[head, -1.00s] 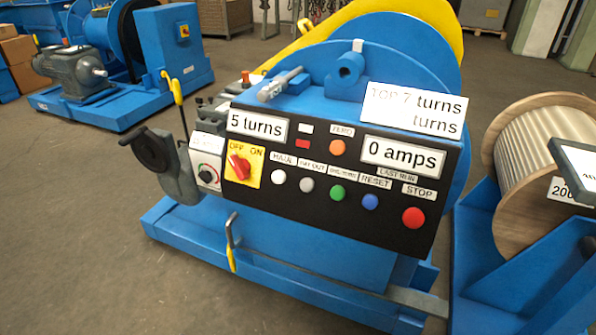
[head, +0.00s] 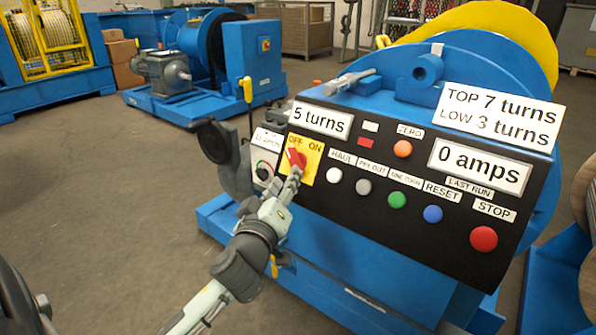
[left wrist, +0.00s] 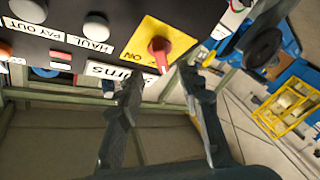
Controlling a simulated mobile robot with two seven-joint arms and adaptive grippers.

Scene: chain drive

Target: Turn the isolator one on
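The isolator is a red rotary knob (head: 296,157) on a yellow plate (head: 311,164) marked OFF and ON, at the left of the black control panel. The knob leans towards the OFF side. In the left wrist view the red knob (left wrist: 160,50) lies just beyond and between the fingertips. My left gripper (head: 293,176) is in front of the knob and covers its lower part in the head view. In the left wrist view my left gripper (left wrist: 160,78) has its two fingers spread with a gap between them. Contact with the knob cannot be told. My right gripper is not in view.
A haul button (head: 334,174), other coloured buttons and a red stop button (head: 483,239) line the panel. A dark grey handwheel-like part (head: 214,142) and a small dial (head: 264,170) stand left of the isolator. A second blue machine (head: 200,70) is behind. The floor at left is clear.

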